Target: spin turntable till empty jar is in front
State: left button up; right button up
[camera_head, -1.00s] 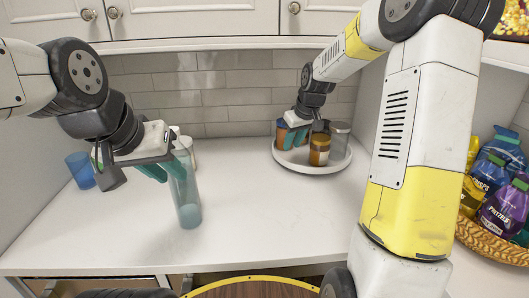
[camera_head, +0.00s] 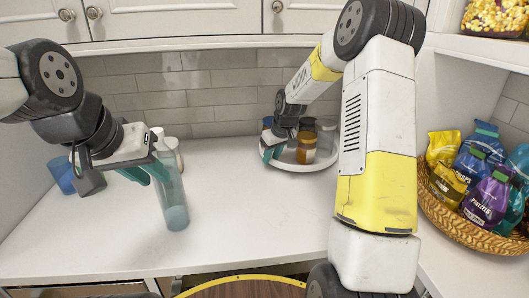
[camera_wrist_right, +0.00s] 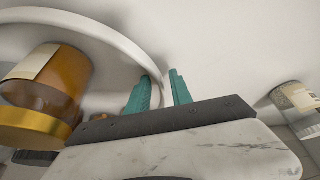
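The white round turntable (camera_head: 312,167) stands at the back right of the counter with several jars. An amber jar (camera_head: 306,152) is at its front and shows large in the right wrist view (camera_wrist_right: 48,80). A clear jar with a grey lid (camera_head: 326,136), seemingly the empty one, is right of and behind it. My right gripper (camera_head: 271,155) is at the turntable's left edge. In the right wrist view its teal fingers (camera_wrist_right: 161,88) are apart, with the turntable rim (camera_wrist_right: 120,25) running to them; I cannot tell whether they touch it. My left gripper (camera_head: 148,172) is open, away from the turntable.
A tall clear bottle (camera_head: 175,205) stands right beside my left gripper. A blue cup (camera_head: 64,175) is at the far left. A wicker basket (camera_head: 465,230) of snack bags is at the right. The counter's middle is clear.

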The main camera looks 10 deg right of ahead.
grip_shut()
dwell(1.3)
